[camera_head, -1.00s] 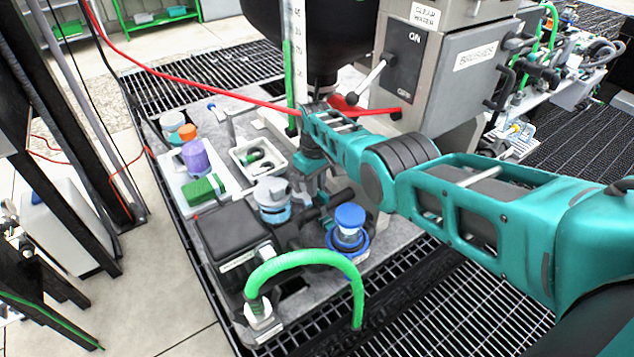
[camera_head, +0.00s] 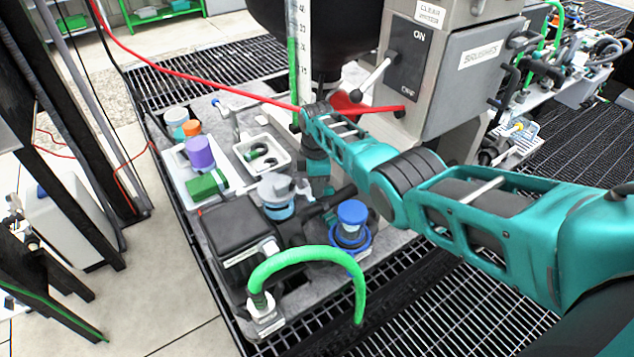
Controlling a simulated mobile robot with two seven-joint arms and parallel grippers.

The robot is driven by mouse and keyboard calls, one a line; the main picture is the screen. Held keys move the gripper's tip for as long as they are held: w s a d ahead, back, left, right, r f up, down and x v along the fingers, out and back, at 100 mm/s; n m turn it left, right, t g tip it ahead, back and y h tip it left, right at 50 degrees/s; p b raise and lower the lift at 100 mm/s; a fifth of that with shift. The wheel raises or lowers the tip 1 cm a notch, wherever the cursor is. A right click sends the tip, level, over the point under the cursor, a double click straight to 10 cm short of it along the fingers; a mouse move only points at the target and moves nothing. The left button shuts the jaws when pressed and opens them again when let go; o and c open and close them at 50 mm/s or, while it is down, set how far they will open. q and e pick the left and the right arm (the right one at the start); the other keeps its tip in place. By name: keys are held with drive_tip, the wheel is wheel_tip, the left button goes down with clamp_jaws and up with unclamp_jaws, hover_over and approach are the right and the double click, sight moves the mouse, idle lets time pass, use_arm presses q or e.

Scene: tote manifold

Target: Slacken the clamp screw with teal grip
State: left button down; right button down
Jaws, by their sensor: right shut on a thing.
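My right arm comes in from the right, and my right gripper (camera_head: 317,186) points down among the black fittings between the grey-lidded jar and the steel cabinet. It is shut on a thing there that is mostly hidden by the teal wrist. I take this to be the clamp screw, but I cannot make out its teal grip against my own teal parts. How far the screw is turned cannot be seen. My left gripper is not in view.
Close by stand the grey-lidded jar (camera_head: 276,192), a blue-capped bottle (camera_head: 351,213), a black box (camera_head: 236,236) and an arched green hose (camera_head: 310,256). A white tray (camera_head: 262,148) and several coloured containers lie left. A red hose (camera_head: 220,90) crosses behind; the cabinet (camera_head: 455,75) stands right.

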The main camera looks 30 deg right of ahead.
drive_tip(key=n, duration=0.4)
drive_tip(key=shift+s+n, duration=0.3)
drive_tip(key=n, duration=0.4)
drive_tip(key=shift+s+d+n, duration=0.1)
drive_tip(key=shift+s+n, duration=0.2)
drive_tip(key=n, duration=0.5)
drive_tip(key=shift+s+d, duration=0.25)
drive_tip(key=n, duration=0.4)
drive_tip(key=shift+d+b, duration=0.2)
drive_tip(key=shift+b, duration=0.1)
drive_tip(key=shift+d+f+n+b, duration=0.15)
drive_tip(key=shift+n+b, duration=0.35)
drive_tip(key=shift+n, duration=0.3)
drive_tip(key=n+b, duration=0.2)
drive_tip(key=b, duration=0.1)
drive_tip(key=shift+d+f+n+b, duration=0.1)
drive_tip(key=shift+d+n+b, duration=0.05)
drive_tip(key=shift+n+b, duration=0.2)
drive_tip(key=shift+r+n+b, duration=0.2)
drive_tip(key=shift+n+b, duration=0.25)
drive_tip(key=shift+b, duration=0.45)
drive_tip(key=shift+r, duration=0.1)
